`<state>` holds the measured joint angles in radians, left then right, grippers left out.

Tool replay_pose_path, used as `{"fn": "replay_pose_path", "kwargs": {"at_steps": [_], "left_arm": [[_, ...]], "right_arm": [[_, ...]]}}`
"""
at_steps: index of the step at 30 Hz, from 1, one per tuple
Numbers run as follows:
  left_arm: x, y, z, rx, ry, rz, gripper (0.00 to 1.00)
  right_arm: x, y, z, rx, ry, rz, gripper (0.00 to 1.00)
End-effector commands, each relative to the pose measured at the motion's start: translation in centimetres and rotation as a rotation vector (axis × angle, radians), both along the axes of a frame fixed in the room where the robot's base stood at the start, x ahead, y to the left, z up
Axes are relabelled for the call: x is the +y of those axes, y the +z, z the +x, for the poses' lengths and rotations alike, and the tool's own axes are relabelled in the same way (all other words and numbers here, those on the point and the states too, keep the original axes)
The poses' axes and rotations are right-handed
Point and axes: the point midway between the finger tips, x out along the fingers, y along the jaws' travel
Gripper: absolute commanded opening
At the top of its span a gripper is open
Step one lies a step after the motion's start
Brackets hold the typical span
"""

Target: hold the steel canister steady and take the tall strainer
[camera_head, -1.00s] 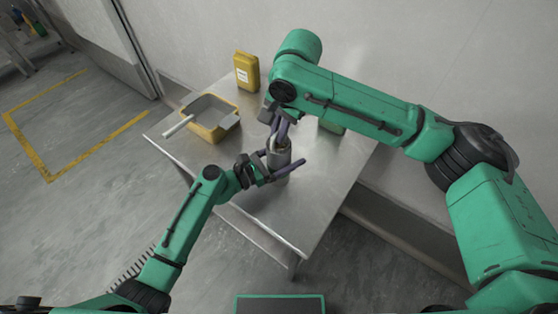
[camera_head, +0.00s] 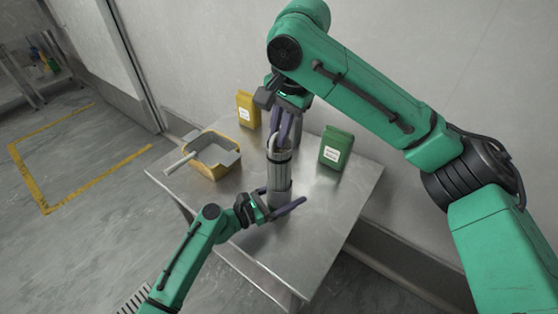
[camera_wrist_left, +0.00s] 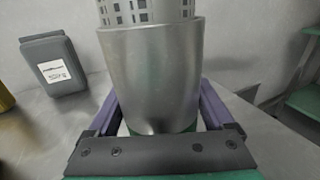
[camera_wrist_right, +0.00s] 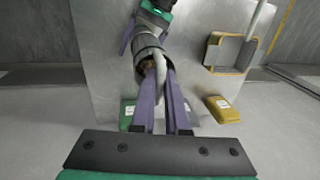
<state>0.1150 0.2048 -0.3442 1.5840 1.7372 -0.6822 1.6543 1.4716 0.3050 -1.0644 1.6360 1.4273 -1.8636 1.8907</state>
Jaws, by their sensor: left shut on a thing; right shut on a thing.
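The steel canister (camera_head: 271,199) stands on the metal table, and its smooth wall fills the left wrist view (camera_wrist_left: 155,80). My left gripper (camera_head: 275,204) is shut around it low down, with purple fingers on both sides. The tall strainer (camera_head: 279,169), a perforated steel cylinder, rises out of the canister's mouth; its slotted wall shows above the rim in the left wrist view (camera_wrist_left: 145,10). My right gripper (camera_head: 286,138) is above, shut on the strainer's curved handle (camera_wrist_right: 160,62). The strainer's lower end is hidden inside the canister.
A yellow open bin (camera_head: 207,170) with a pale-handled scoop (camera_head: 180,163) sits at the table's left. A yellow bag (camera_head: 248,110) and a green bag (camera_head: 336,148) stand at the back near the wall. The table's front right is clear.

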Motion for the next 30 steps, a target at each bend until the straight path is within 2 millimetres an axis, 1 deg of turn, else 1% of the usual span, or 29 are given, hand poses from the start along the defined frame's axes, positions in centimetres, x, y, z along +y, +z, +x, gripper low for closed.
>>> {"fn": "replay_pose_path", "kwargs": {"at_steps": [1,3,6,9,16,17,18,26,29,30], "left_arm": [[0.0,-0.1,0.0,0.001,-0.001,0.0,0.14],[0.0,-0.1,0.0,0.001,-0.001,0.0,0.14],[0.0,-0.1,0.0,0.001,-0.001,0.0,0.14],[0.0,-0.1,0.0,0.001,-0.001,0.0,0.14],[0.0,-0.1,0.0,0.001,-0.001,0.0,0.14],[0.0,-0.1,0.0,0.001,-0.001,0.0,0.93],[0.0,-0.1,0.0,0.001,-0.001,0.0,1.0],[0.2,-0.1,-0.2,0.001,0.0,0.0,1.0],[1.4,-0.2,-0.9,0.003,0.001,0.002,1.0],[2.2,-0.2,-1.3,0.003,0.001,0.003,1.0]], "right_arm": [[0.1,1.7,0.0,-0.005,0.002,0.003,0.0],[0.1,3.5,0.0,-0.002,0.002,0.001,0.0],[0.1,5.4,0.0,-0.001,0.002,0.001,0.0],[0.0,6.3,0.0,0.0,0.001,-0.001,0.0],[0.0,6.4,0.0,0.0,0.001,-0.001,0.0],[0.0,6.4,0.0,0.001,0.0,-0.001,0.0],[0.0,6.4,0.0,0.001,0.0,-0.001,0.0],[0.0,6.4,0.0,0.001,0.0,-0.001,0.0],[0.0,6.4,0.0,0.001,0.0,-0.001,0.0],[0.0,6.4,0.0,0.001,0.0,-0.001,0.0]]}}
